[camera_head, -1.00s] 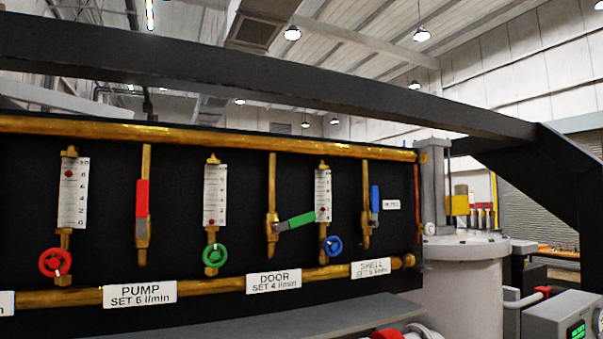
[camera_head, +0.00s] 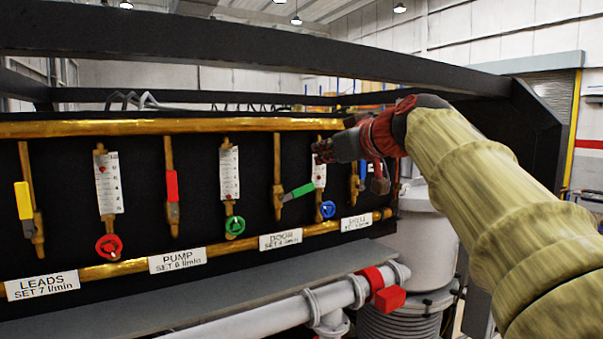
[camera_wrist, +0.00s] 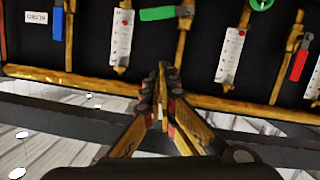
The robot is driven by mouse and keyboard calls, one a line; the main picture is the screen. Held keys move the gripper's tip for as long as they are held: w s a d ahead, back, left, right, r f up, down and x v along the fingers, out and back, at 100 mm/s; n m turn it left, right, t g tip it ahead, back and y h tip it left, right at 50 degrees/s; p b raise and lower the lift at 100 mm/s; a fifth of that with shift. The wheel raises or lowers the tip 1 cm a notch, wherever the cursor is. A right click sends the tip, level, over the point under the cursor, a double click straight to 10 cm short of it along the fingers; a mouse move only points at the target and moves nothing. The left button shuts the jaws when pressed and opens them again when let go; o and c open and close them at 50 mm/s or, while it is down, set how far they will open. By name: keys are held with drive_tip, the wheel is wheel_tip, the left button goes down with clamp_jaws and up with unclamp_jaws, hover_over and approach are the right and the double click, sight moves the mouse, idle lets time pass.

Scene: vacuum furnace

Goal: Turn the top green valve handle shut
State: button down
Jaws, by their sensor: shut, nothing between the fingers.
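The green valve handle (camera_head: 297,192) is a lever on the brass pipe above the DOOR label. It sticks out sideways to the right and slightly up, its tip near a flow gauge (camera_head: 319,173). It also shows in the wrist view (camera_wrist: 158,13), at the top edge. My gripper (camera_head: 320,153) is in front of the panel, up and right of the handle in the head view, partly covering the gauge's top. In the wrist view my gripper's fingertips (camera_wrist: 164,68) are together and empty, apart from the handle. A green round knob (camera_head: 235,226) sits lower left of the handle.
A red lever (camera_head: 172,185) and a yellow lever (camera_head: 23,200) hang on pipes to the left. A blue lever (camera_wrist: 74,4) is beside the green one. Brass manifold pipes (camera_head: 130,128) run along the panel. A grey shelf (camera_head: 200,290) lies below.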

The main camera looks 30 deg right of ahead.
drive_tip(key=w+d, duration=0.1)
drive_tip(key=p, duration=0.4)
hover_over(298, 193)
drive_tip(key=v, duration=0.2)
wheel_tip(298, 193, down, 3)
drive_tip(key=shift+n, duration=0.4)
drive_tip(key=shift+d+f, duration=0.3)
drive_tip(key=shift+f, duration=0.4)
drive_tip(key=shift+d+f, duration=0.35)
drive_tip(key=shift+f, duration=0.35)
drive_tip(key=shift+d+f, duration=0.3)
drive_tip(key=shift+f, duration=0.35)
drive_tip(key=d+f+m+b, duration=0.1)
drive_tip(key=f+b, duration=0.1)
drive_tip(key=b, duration=0.5)
drive_tip(key=shift+d+m+y, duration=0.35)
drive_tip(key=shift+m+y, duration=0.05)
